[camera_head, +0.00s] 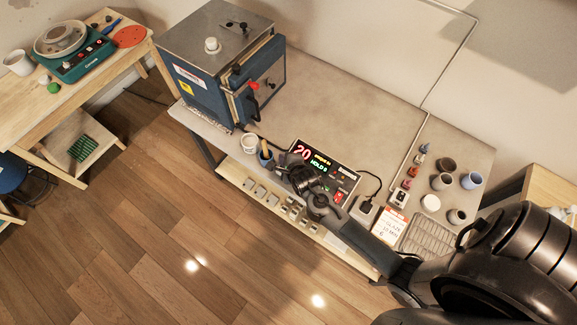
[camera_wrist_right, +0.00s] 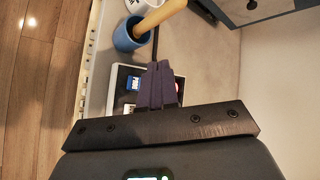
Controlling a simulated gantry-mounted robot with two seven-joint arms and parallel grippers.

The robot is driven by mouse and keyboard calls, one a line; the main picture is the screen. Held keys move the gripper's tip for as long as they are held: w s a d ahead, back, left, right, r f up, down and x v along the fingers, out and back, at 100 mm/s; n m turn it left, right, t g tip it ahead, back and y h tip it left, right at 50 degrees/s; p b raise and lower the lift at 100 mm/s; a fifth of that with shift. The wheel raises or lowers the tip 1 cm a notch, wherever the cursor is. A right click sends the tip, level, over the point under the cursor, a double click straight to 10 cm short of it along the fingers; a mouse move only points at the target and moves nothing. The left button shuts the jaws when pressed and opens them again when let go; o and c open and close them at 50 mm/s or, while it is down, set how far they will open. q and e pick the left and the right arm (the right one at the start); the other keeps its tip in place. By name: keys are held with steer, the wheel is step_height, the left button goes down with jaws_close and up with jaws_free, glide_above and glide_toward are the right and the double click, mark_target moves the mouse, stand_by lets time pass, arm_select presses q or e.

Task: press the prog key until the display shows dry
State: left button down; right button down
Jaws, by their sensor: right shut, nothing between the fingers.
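The controller box (camera_head: 346,179) stands on the grey table, with its dark display (camera_head: 318,160) lit. The display shows a red 20, a yellow line too small to read surely, and a green line that looks like HOLD 8. My right gripper (camera_head: 293,174) is shut and empty over the left part of the controller, and hides some of its keys. In the right wrist view, the shut fingers (camera_wrist_right: 161,72) are over the controller's panel (camera_wrist_right: 126,75), with a blue key (camera_wrist_right: 133,83) beside them. I cannot tell whether the fingertips touch a key. My left gripper is not in view.
A blue kiln (camera_head: 215,70) stands at the table's left end. A blue cup with a wooden handle (camera_wrist_right: 124,36) and a white cup (camera_head: 249,143) stand close by the controller. Small bottles, pots and a ribbed tray (camera_head: 428,238) are at the right. The table's middle back is clear.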

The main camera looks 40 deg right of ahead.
steer(key=shift+f, duration=0.1)
steer(key=f+b, duration=0.2)
steer(key=d+f+b, duration=0.1)
steer(key=f+b, duration=0.3)
steer(key=f, duration=0.1)
steer(key=shift+w+d+b, duration=0.15)
steer(key=shift+d+b, duration=0.15)
steer(key=shift+b, duration=0.1)
steer(key=shift+d+f+b, duration=0.25)
steer(key=shift+f+b, duration=0.25)
steer(key=shift+f, duration=0.15)
stand_by(0.9)
stand_by(0.6)
steer(key=shift+f, duration=0.15)
